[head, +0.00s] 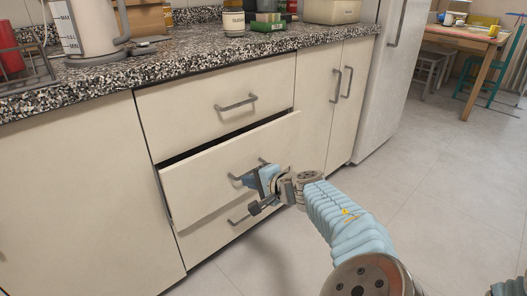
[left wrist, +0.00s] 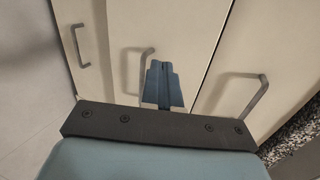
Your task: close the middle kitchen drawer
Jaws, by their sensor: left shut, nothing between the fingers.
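The middle drawer (head: 225,168) is cream and stands partly pulled out, with a dark gap along its top edge. Its grey bar handle (head: 246,171) is partly hidden by my left gripper (head: 256,180). The gripper is at the drawer front, by the right part of the handle; whether it touches cannot be told. In the left wrist view, the blue fingers of my left gripper (left wrist: 163,85) are shut together and empty, with the middle drawer's handle (left wrist: 146,66) just beside them. My right gripper is not in view.
The top drawer (head: 215,100) and the bottom drawer (head: 215,238) look closed. A speckled countertop (head: 190,60) runs above, holding a kettle (head: 88,25) and containers. Cupboard doors (head: 330,95) and a fridge (head: 393,90) stand to the right. The floor (head: 440,170) is clear.

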